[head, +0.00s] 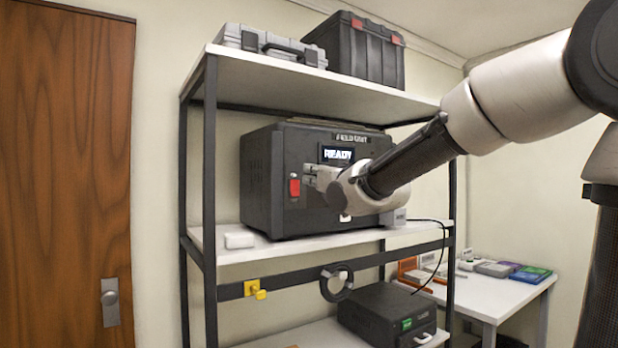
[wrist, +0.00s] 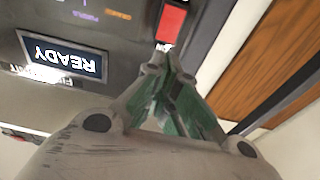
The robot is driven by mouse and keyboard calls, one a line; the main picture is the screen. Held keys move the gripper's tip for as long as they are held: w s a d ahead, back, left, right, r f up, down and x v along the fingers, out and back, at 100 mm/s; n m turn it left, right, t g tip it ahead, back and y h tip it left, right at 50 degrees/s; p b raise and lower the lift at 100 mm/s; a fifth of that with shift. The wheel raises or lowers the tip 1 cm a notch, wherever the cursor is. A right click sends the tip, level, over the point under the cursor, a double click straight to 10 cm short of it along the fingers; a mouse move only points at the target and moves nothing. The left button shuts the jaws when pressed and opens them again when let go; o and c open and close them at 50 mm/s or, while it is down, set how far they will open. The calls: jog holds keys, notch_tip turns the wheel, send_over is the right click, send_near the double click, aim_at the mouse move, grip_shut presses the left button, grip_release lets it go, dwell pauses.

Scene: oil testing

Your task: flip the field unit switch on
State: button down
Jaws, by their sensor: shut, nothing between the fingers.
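The field unit (head: 262,185) is a dark box on the middle shelf, labelled FIELD UNIT, with a lit screen (head: 338,154) reading READY. The screen also shows upside down in the wrist view (wrist: 62,57). A red switch (head: 295,187) sits on the left of its front face; in the wrist view the red part (wrist: 172,22) is just beyond my fingertips. My gripper (head: 312,178) is shut and empty, close in front of the panel and just right of the switch. In the wrist view its fingertips (wrist: 165,68) meet near the red part. I cannot tell whether they touch it.
The shelf rack (head: 209,180) has a dark post left of the unit. A white block (head: 239,240) lies at the middle shelf's front left. Cases (head: 357,50) stand on top, and another dark device (head: 378,315) below. A white table (head: 480,305) stands at right.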

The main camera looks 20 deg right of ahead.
jog(key=s+d+r, duration=0.1)
jog(key=s+d, duration=0.1)
jog(key=s, duration=0.6)
jog(key=shift+d, duration=0.35)
jog(key=s+d+f+m+g+h, duration=0.1)
jog(key=s+d+f+g+h, duration=0.2)
jog(key=f, duration=0.7)
jog(key=s+d+f+g+h, duration=0.1)
jog(key=s+d+f+g, duration=0.3)
jog(key=f, duration=0.6)
jog(key=s+d+f+m+g+h, duration=0.1)
jog(key=s+d+f+g, duration=0.1)
jog(key=s, duration=0.7)
jog(key=s+d+f+m+g+h, duration=0.1)
jog(key=s+d+f+g, duration=0.2)
jog(key=s, duration=0.6)
notch_tip(320, 180, down, 3)
jog(key=shift+s+d+f+m+g, duration=0.1)
jog(key=shift+s+d+m+g, duration=0.2)
jog(key=shift+g, duration=0.8)
